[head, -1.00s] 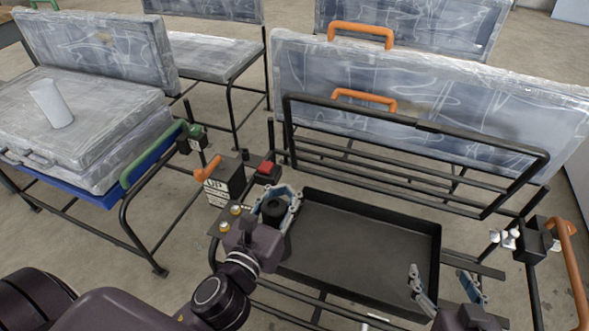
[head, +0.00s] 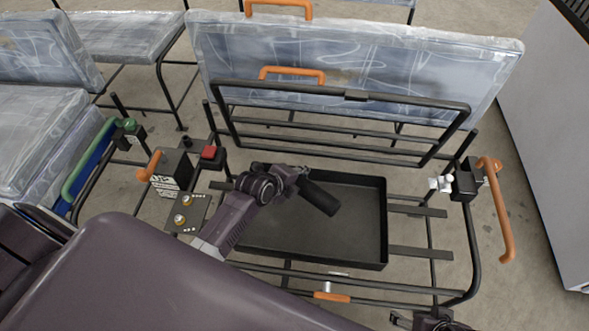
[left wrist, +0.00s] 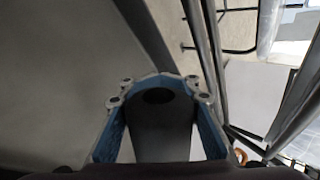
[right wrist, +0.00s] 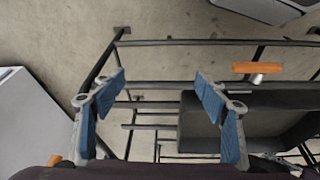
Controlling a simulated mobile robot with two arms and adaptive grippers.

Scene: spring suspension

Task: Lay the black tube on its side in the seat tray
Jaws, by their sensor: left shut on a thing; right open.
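The black tube (head: 320,198) is tilted over toward its side, its free end pointing right and toward the front of the picture. My left gripper (head: 299,180) is shut on its other end. The tube is over the dark seat tray (head: 384,225); I cannot tell whether it touches the tray floor. In the left wrist view the tube (left wrist: 160,125) lies between the blue-padded fingers (left wrist: 158,90). My right gripper (right wrist: 163,100) is open and empty; in the right wrist view the tray (right wrist: 215,125) is beyond its right finger.
A black frame of bars (head: 340,140) stands behind the tray. A box with a red button (head: 212,155), a plate with brass knobs (head: 185,212) and an orange handle (head: 150,165) are left of it. Another orange handle (head: 500,215) is at the right. The tray's right part is clear.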

